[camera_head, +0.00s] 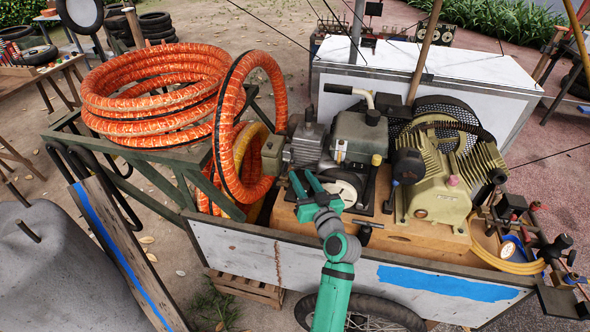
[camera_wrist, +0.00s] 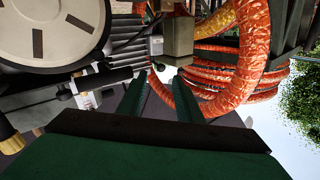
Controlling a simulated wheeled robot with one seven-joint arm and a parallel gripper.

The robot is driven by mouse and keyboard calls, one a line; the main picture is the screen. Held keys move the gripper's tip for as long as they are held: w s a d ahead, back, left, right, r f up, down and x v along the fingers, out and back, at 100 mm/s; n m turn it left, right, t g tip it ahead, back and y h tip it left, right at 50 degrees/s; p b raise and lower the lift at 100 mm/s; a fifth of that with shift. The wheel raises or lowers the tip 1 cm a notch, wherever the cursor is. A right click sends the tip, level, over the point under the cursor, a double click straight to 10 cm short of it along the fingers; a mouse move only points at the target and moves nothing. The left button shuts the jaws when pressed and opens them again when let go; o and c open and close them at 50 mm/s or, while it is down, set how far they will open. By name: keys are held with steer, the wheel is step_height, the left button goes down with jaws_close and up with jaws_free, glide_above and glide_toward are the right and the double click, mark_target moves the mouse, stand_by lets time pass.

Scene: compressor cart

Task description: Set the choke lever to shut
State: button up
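The small engine (camera_head: 360,138) sits on the cart, with a grey finned block (camera_head: 304,148) and an olive box (camera_head: 272,157) on its left. My gripper (camera_head: 304,180) is in front of the finned block, its green fingers apart with nothing seen between them. In the wrist view my gripper (camera_wrist: 158,88) is open below the finned block (camera_wrist: 128,45) and the olive box (camera_wrist: 179,38). A dark fitting with a pale label (camera_wrist: 88,98) shows left of the fingers. I cannot tell for certain which small part is the choke lever or how it is set.
The round recoil cover (camera_wrist: 55,28) is at upper left in the wrist view. A beige compressor (camera_head: 440,185) stands to the right. The cart's white side panel (camera_head: 240,250) is below my gripper.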

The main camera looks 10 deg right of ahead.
steer(key=shift+v, duration=2.35)
steer(key=shift+a, duration=0.1)
